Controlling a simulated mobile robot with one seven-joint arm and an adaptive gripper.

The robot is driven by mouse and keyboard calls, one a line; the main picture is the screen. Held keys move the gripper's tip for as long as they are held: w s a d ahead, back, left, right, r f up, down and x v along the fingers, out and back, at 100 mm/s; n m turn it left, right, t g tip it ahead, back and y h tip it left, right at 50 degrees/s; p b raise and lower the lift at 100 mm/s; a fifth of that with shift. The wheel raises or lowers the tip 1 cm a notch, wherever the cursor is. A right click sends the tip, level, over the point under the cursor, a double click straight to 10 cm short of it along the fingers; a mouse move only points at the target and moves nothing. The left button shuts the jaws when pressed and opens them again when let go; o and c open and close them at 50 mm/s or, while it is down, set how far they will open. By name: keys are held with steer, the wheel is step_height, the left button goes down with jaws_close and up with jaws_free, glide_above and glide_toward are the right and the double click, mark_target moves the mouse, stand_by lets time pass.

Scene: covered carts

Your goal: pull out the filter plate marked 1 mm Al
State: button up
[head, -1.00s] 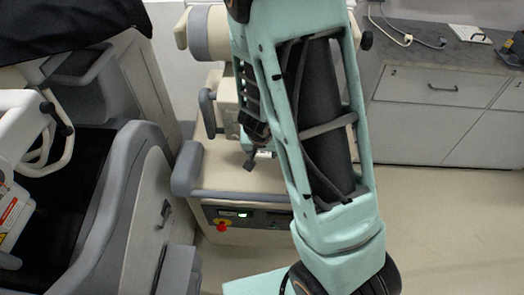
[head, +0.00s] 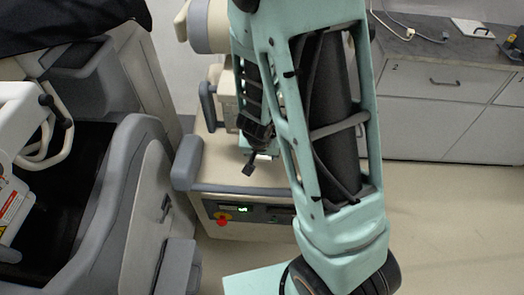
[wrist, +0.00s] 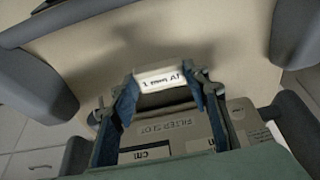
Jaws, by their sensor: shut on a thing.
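The filter plate marked 1 mm Al (wrist: 160,77) shows its white label upside down in the wrist view, between my fingertips. My gripper (wrist: 163,88) is shut on this plate, with one blue finger on each side. The beige housing printed FILTER SLOT (wrist: 166,127) lies just below the plate in the picture. I cannot tell how much of the plate is still inside the slot. In the head view my gripper (head: 255,160) is small and dark beside my arm, and the plate cannot be made out clearly there.
A beige cart (head: 225,180) with a grey bumper and a red button (head: 222,219) stands below my gripper in the head view. A large covered cart (head: 135,200) is on the left. Drawers (head: 440,85) stand at the back right. The floor at right is clear.

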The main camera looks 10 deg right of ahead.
steer(key=shift+s+a, duration=0.2)
steer(key=shift+s, duration=0.4)
steer(key=shift+s+a, duration=0.1)
steer(key=shift+s, duration=0.15)
steer(key=shift+s+p, duration=0.35)
steer(key=shift+s, duration=0.1)
steer(key=shift+s+p, duration=0.35)
steer(key=shift+s+f+p, duration=0.1)
steer(key=shift+s+p, duration=0.2)
steer(key=shift+p, duration=0.1)
steer(key=shift+s, duration=0.1)
steer(key=shift+s+a+p, duration=0.3)
steer(key=shift+p, duration=0.3)
steer(key=shift+s+p, duration=0.2)
steer(key=shift+p, duration=1.3)
